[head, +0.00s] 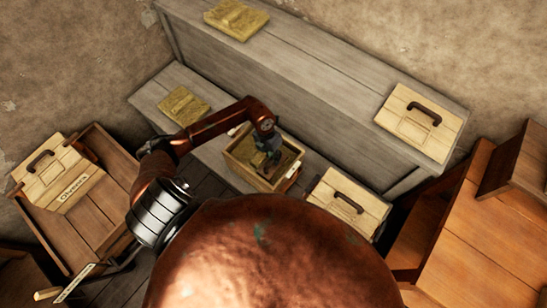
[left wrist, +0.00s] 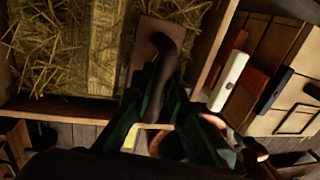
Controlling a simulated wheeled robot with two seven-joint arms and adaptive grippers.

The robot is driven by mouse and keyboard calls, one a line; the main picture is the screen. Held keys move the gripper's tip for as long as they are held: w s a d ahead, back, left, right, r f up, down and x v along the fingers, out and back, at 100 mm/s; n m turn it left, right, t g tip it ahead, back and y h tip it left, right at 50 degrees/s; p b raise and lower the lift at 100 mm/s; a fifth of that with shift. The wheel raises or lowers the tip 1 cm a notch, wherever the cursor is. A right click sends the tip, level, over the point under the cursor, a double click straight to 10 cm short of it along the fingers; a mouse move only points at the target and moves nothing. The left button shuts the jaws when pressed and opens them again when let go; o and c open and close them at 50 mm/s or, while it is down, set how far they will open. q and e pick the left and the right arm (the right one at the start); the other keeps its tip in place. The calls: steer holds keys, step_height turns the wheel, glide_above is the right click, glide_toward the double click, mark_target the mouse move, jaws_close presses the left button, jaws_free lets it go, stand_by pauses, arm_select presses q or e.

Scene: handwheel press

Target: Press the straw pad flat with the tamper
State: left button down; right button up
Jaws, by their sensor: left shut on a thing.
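My left gripper (head: 268,152) reaches down into an open wooden box (head: 246,174). In the left wrist view the gripper (left wrist: 160,98) is shut on the dark curved handle of a tamper (left wrist: 147,27), a brown flat plate. The tamper lies over the straw pad (left wrist: 105,38) inside the box, near one wall; I cannot tell whether its underside touches the straw. Loose straw (left wrist: 42,50) sticks up to the left of a flatter strip. In the head view the gripper hides most of the tamper. My right gripper is not in view.
The box stands on a grey plank bench (head: 150,97). Straw-coloured slabs lie on the bench (head: 184,105) and on the higher ledge (head: 237,18). Handled wooden lids or boxes stand at right (head: 418,120), beside the box (head: 345,203) and at left (head: 57,172).

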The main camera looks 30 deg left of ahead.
arm_select(q)
steer(key=shift+f, duration=0.3)
stand_by(0.5)
steer(key=shift+s+f, duration=0.1)
steer(key=shift+f, duration=0.1)
stand_by(0.8)
steer(key=shift+r+p, duration=0.3)
steer(key=shift+r, duration=0.3)
step_height(320, 180, up, 8)
steer(key=p, duration=0.5)
steer(key=shift+p, duration=0.3)
steer(key=shift+r+p, duration=0.3)
steer(key=shift+r, duration=0.2)
steer(key=shift+f, duration=0.1)
